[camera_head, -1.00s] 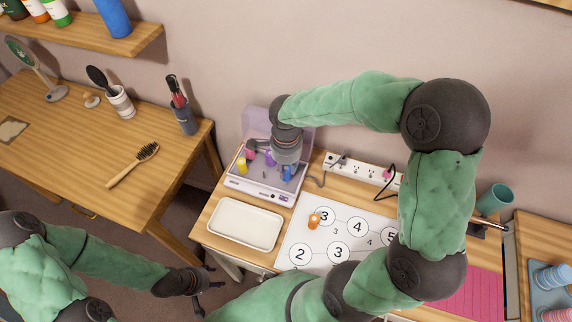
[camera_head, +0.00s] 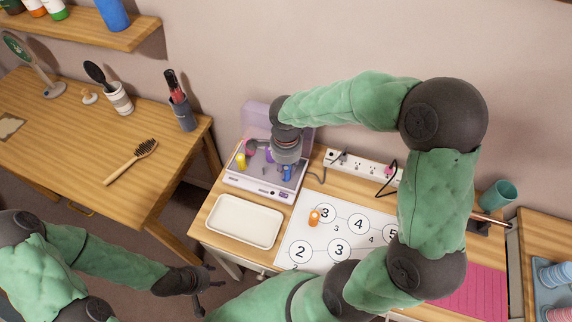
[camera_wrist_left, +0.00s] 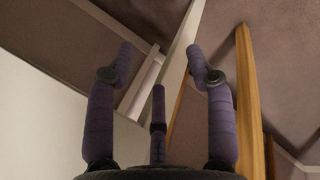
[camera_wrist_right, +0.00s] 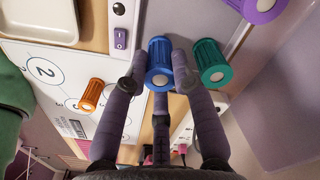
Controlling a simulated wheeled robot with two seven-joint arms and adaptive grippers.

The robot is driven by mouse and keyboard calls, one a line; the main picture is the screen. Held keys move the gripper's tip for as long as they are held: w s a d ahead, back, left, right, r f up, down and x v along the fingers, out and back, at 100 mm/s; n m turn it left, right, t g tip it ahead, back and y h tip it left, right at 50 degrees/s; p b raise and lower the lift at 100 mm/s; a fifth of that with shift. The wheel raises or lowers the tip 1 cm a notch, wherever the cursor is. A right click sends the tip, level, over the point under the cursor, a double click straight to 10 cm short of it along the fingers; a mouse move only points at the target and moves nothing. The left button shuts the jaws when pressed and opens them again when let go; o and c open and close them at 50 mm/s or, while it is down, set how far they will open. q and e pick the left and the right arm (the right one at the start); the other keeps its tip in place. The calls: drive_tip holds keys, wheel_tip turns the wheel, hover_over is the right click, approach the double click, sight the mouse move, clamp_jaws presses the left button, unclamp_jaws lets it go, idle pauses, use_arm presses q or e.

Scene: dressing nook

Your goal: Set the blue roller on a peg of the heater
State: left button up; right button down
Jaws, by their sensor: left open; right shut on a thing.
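The blue roller (camera_head: 287,173) is between the fingers of my right gripper (camera_head: 276,166), over the front right part of the heater (camera_head: 240,183). In the right wrist view the blue roller (camera_wrist_right: 159,62) shows end-on between the fingertips, with a green roller (camera_wrist_right: 213,66) close beside it. I cannot tell whether the blue roller is around a peg; its lower end and any peg there are hidden. A yellow roller (camera_head: 241,161) and a purple roller (camera_wrist_right: 258,8) stand on the heater. My left gripper (camera_head: 212,281) is open and empty, low beside the table.
An orange roller (camera_head: 314,217) is on the numbered mat (camera_head: 292,231). An empty white tray (camera_head: 244,221) lies in front of the heater. A power strip (camera_head: 363,168) runs along the wall. The heater's raised lid (camera_head: 256,114) stands behind my right gripper.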

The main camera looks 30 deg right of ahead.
drive_tip(key=shift+f+b, duration=0.7)
drive_tip(key=shift+f, duration=0.25)
drive_tip(key=c, duration=0.9)
unclamp_jaws()
drive_tip(key=shift+c, duration=0.2)
wheel_tip(320, 180, up, 12)
